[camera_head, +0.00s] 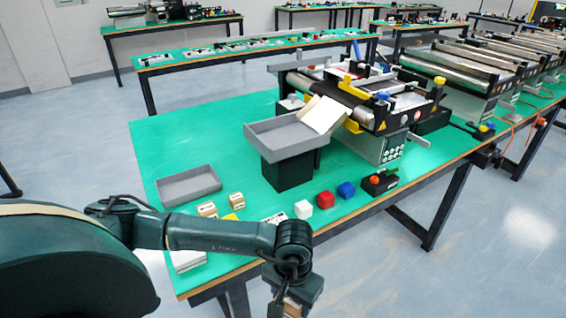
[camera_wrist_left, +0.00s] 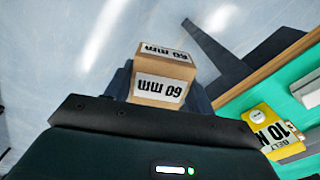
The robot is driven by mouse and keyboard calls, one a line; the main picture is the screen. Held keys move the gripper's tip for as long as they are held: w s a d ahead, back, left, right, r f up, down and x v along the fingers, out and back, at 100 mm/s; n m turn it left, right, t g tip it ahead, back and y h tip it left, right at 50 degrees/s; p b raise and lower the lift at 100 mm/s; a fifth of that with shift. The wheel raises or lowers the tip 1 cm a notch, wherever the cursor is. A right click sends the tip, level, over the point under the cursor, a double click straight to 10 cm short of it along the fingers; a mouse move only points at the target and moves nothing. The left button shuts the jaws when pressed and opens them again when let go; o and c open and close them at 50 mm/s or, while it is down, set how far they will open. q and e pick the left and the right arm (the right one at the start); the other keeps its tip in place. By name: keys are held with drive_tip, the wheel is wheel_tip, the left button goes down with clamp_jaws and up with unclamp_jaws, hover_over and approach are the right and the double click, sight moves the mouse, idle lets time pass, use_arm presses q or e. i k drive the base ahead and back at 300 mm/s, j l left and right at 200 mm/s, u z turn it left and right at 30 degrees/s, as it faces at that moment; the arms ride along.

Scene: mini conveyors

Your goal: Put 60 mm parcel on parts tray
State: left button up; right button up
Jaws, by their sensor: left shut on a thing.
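The 60 mm parcel (camera_wrist_left: 163,82) is a cardboard-brown box with white "60 mm" labels, seen in the left wrist view. My left gripper (camera_wrist_left: 160,88) is shut on it, with dark fingers at its sides. In the head view my left gripper (camera_head: 291,300) is at the bottom edge, in front of the table's near edge and over the floor; the parcel is mostly hidden there. A low grey tray (camera_head: 188,187) lies empty on the green table at the left. Another grey tray (camera_head: 270,149) stands raised on a black block. My right gripper is not in view.
A yellow labelled block (camera_wrist_left: 270,130) is near the table edge. The table's left back is clear.

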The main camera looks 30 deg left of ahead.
sight(189, 189)
drive_tip(key=k+j+z, duration=0.25)
drive_tip(key=k+j, duration=0.3)
drive_tip(key=j, duration=0.15)
drive_tip(key=k+j+z, duration=0.1)
drive_tip(key=j, duration=0.3)
drive_tip(key=k+j+z, duration=0.1)
drive_tip(key=k+j, duration=0.3)
drive_tip(key=j, duration=0.2)
drive_tip(key=k+j+z, duration=0.1)
drive_tip(key=j, duration=0.2)
drive_tip(key=k+j+z, duration=0.1)
drive_tip(key=j, duration=0.2)
drive_tip(key=k+j, duration=0.1)
drive_tip(key=j, duration=0.3)
drive_tip(key=k+j, duration=0.15)
drive_tip(key=j, duration=0.2)
drive_tip(key=i, duration=0.85)
drive_tip(key=j+z, duration=0.05)
